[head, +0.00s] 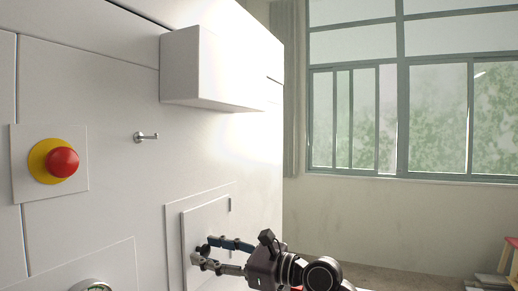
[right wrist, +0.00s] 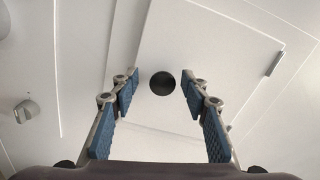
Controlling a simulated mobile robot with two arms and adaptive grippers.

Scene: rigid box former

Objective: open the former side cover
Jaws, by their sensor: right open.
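The former side cover (head: 194,229) is a white square panel set in a frame on the white machine wall, low in the middle of the head view. It looks flush with its frame. In the right wrist view the cover (right wrist: 205,45) has a round black knob (right wrist: 162,83). My right gripper (head: 205,254) is in front of the cover, its blue-padded fingers open and pointing at it. In the right wrist view the knob shows in the gap between the fingertips; I cannot tell how deep it is between them. My left gripper is not in view.
A red emergency button (head: 62,162) on a yellow ring is on the wall at left. A small metal peg (head: 146,137) sticks out above the cover. A white box (head: 205,70) juts out higher up.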

